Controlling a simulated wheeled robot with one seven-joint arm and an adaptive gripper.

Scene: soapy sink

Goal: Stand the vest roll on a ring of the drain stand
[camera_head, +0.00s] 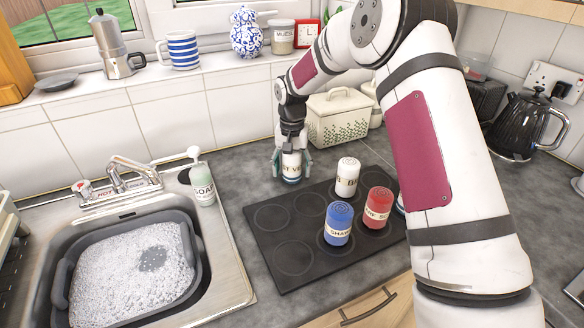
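The vest roll (291,169) is white, with a label partly reading "ST VE", and upright at the back left edge of the drain stand. My gripper (291,163) points down over it, one finger against each side, and looks shut on it. The roll's top is hidden by the gripper. I cannot tell whether its base touches the worktop or hangs just above it. The drain stand (262,239) is a flat black board with several rings. The front left and left rings are bare.
A white roll (347,178), a blue shawl roll (338,224) and a red scarf roll (377,208) stand on the stand. My arm hides its right end. A soapy basin (202,262) and soap bottle (203,185) are left; a cream bin (340,121) stands behind; a kettle (520,125) is right.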

